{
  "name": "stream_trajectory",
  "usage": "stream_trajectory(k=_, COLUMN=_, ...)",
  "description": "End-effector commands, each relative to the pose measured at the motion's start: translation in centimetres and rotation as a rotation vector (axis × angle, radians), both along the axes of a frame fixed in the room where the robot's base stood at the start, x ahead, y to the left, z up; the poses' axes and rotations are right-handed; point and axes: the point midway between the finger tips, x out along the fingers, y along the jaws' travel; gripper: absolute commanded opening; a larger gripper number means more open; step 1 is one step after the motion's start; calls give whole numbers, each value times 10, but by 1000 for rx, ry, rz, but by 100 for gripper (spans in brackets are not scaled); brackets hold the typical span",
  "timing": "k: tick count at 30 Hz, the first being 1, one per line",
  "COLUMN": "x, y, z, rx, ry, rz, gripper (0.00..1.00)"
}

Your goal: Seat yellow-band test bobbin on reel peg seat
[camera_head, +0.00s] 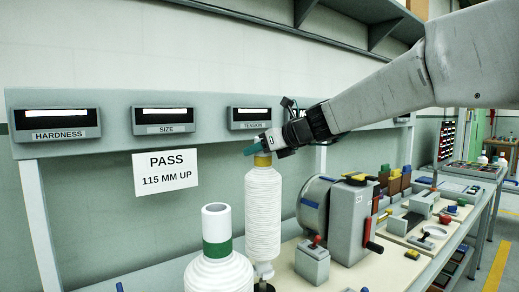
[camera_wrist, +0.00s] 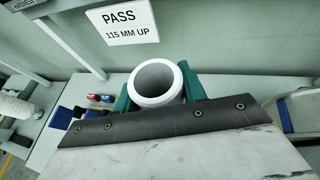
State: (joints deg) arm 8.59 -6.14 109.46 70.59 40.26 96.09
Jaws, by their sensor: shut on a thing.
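The yellow-band test bobbin (camera_head: 263,213) stands upright in the head view, a tall white wound body with a yellow band near its top. My gripper (camera_head: 257,147) is at its top end, teal fingers shut on the neck. In the wrist view the bobbin's open white tube end (camera_wrist: 157,82) sits between the two teal fingers of my gripper (camera_wrist: 160,92). A small dark piece, perhaps the reel peg seat (camera_head: 263,287), shows right under the bobbin's foot at the bottom edge. I cannot tell whether the bobbin touches it.
A green-band bobbin (camera_head: 218,272) stands close at the front left. A grey box with a red knob (camera_head: 312,262) and a grey machine with a drum (camera_head: 350,218) stand to the right. A sign reading PASS, 115 MM UP (camera_head: 165,172) hangs behind.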

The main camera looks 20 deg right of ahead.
Motion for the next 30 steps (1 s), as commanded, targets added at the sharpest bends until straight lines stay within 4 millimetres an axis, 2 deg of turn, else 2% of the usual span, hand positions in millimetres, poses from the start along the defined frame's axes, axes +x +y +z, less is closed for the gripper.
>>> stream_trajectory(k=18, x=0, y=0, z=-27, rx=1, ry=-1, rz=0, gripper=0)
stream_trajectory(k=30, x=0, y=0, z=-29, rx=0, ry=-2, rz=0, gripper=0)
